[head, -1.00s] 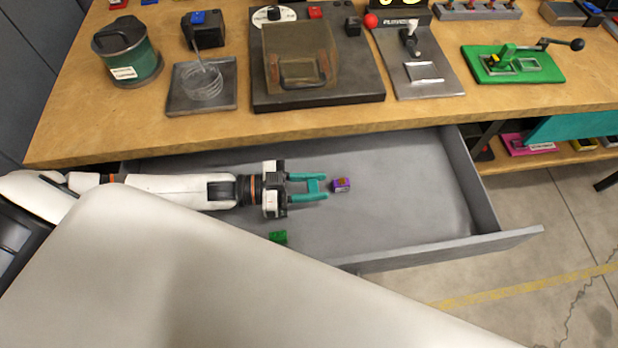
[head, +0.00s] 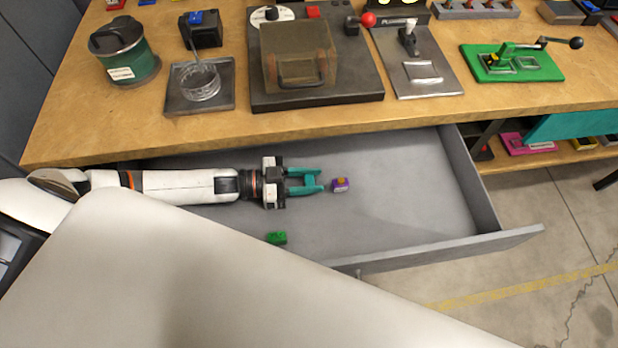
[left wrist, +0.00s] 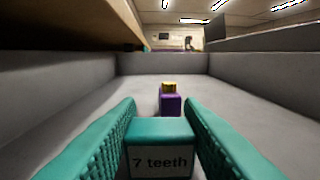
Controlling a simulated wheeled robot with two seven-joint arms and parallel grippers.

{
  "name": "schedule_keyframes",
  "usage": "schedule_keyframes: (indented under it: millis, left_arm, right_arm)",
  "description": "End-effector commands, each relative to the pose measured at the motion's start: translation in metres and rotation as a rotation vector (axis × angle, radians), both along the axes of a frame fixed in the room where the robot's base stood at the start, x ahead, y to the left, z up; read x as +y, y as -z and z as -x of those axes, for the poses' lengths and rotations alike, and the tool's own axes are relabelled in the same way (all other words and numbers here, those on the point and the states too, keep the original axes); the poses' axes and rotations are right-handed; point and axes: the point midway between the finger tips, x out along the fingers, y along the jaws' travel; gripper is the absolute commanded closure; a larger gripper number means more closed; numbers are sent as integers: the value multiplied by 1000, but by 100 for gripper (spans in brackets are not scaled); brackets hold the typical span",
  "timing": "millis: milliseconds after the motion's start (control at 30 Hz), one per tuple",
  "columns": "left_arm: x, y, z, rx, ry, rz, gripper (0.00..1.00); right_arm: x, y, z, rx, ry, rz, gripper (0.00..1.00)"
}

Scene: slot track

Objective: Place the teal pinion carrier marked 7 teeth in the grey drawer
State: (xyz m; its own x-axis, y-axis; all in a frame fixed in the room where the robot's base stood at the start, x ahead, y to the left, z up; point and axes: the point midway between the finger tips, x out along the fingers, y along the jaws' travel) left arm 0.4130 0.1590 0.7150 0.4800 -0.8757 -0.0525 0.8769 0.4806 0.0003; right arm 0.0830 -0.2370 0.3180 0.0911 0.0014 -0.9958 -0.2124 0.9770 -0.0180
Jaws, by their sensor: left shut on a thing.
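The teal pinion carrier (left wrist: 161,150), labelled "7 teeth", is between the teal fingers of my left gripper (head: 306,180). The left gripper is shut on it. In the left wrist view the fingers (left wrist: 160,135) flank the carrier on both sides. The hand is inside the open grey drawer (head: 400,245), low over its floor; I cannot tell whether the carrier touches the floor. My right gripper is not in view.
A purple block with a yellow top (head: 340,185) lies just beyond the fingertips, also seen in the left wrist view (left wrist: 171,103). A green block (head: 276,238) lies near the drawer's front wall. The drawer's right part is clear. The wooden bench edge (head: 250,133) runs above the drawer's back.

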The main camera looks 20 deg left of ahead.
Motion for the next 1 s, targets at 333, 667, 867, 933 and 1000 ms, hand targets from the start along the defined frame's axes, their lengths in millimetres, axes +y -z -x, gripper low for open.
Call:
schedule_keyframes:
  millis: [333, 667, 867, 933, 1000]
  left_arm:
    - [0, 2, 0, 0, 0, 0, 44]
    - [17, 0, 9, 4, -1, -3, 44]
    - [55, -2, 31, 3, 0, -5, 44]
    - [68, -3, 38, 3, -1, -4, 44]
    - [80, -4, 44, 4, 0, -3, 44]
  right_arm:
    - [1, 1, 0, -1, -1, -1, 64]
    - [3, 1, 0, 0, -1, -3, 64]
    - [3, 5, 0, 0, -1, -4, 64]
    - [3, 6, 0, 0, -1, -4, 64]
    - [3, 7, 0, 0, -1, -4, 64]
